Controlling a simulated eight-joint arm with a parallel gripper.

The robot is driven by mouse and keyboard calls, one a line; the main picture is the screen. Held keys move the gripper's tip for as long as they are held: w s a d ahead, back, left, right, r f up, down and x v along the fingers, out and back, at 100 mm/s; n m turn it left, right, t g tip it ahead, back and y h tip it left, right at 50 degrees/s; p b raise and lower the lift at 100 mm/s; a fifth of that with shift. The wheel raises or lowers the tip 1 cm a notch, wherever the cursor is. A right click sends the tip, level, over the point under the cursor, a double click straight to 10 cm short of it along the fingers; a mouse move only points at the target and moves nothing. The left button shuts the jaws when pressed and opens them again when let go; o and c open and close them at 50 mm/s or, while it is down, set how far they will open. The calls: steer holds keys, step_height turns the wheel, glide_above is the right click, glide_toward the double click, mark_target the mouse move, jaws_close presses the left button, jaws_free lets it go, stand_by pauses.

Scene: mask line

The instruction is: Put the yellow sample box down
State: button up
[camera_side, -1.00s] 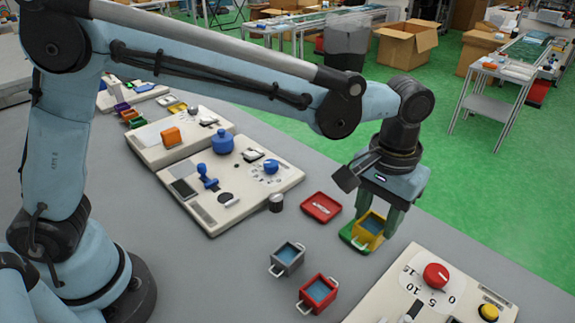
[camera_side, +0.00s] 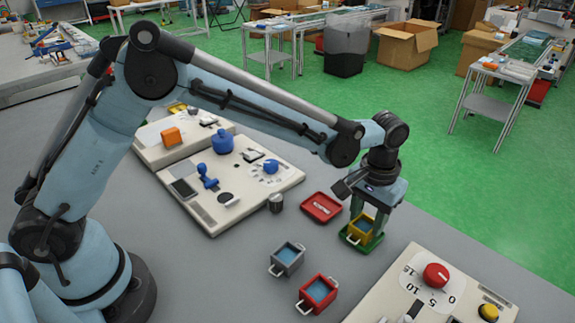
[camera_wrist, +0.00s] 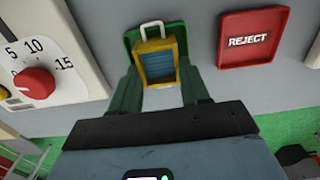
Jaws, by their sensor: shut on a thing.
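The yellow sample box (camera_side: 353,232) has a blue inside and pale handles. My gripper (camera_side: 369,224) is shut on it, with the green fingers at its sides. The box is upright over the green tray (camera_side: 374,245), whose rim shows around it; I cannot tell whether it touches the tray floor. In the wrist view the yellow box (camera_wrist: 158,67) sits between the fingertips of my gripper (camera_wrist: 160,88), with the green tray (camera_wrist: 183,42) behind it.
A red tray (camera_side: 312,203), marked REJECT in the wrist view (camera_wrist: 249,58), lies left of the green tray. A grey box (camera_side: 287,259) and a red box (camera_side: 318,293) stand nearer the camera. A panel with a red dial (camera_side: 436,275) is at the right.

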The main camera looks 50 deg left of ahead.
mark_target(367, 222)
steer(key=shift+f, duration=0.15)
steer(key=o, duration=1.1)
steer(key=shift+o, duration=0.2)
step_height(367, 222, up, 12)
steer(key=s+a+r+t, duration=0.1)
steer(key=s+a+r, duration=0.15)
steer(key=a, duration=0.25)
steer(key=s+a+f+t, duration=0.2)
steer(key=s+a+t, duration=0.4)
steer(key=s+a, duration=0.7)
steer(key=shift+a+f, duration=0.4)
steer(key=shift+a, duration=0.85)
